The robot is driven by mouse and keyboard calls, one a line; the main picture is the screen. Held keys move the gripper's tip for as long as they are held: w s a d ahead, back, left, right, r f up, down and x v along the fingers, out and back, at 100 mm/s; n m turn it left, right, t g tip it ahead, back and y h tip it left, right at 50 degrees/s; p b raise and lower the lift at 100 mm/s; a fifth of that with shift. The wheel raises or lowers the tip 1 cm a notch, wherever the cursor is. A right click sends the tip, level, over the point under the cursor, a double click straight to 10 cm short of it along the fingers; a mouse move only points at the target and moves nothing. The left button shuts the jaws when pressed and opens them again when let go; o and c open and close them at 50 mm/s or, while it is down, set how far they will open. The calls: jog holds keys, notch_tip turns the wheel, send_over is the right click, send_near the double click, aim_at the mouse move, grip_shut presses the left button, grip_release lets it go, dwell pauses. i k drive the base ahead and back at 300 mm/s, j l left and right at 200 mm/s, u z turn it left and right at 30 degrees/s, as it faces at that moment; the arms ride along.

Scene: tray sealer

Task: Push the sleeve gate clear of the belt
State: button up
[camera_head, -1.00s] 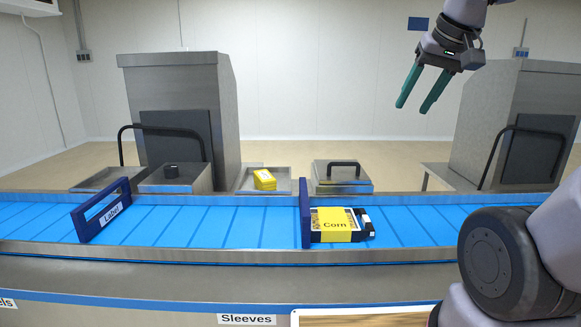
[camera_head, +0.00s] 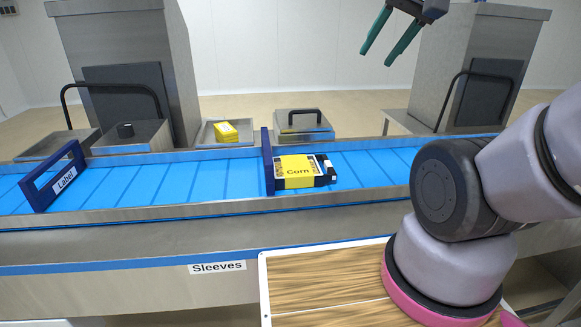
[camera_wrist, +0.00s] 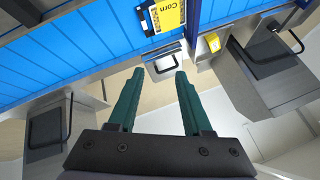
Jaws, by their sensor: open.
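The sleeve gate (camera_head: 267,161) is a dark blue upright plate standing across the blue belt (camera_head: 205,180). A dark tray with a yellow Corn sleeve (camera_head: 296,167) sits on the belt just right of the gate, close against it or touching; I cannot tell which. In the wrist view the Corn sleeve (camera_wrist: 170,14) is at the top, with the dark gate (camera_wrist: 193,22) beside it. My gripper (camera_head: 377,56) is open and empty, with green fingers, high up and to the right of the gate, apart from it. Its fingers also show in the wrist view (camera_wrist: 160,72).
A second blue gate marked Label (camera_head: 55,180) stands at the belt's left. Behind the belt are a tray with yellow sleeves (camera_head: 226,131), a lidded steel box (camera_head: 303,126) and two steel cabinets (camera_head: 130,80). A Sleeves sign (camera_head: 217,267) is on the front panel.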

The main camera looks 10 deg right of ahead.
aim_at(268, 162)
jog(key=k+j, duration=0.75)
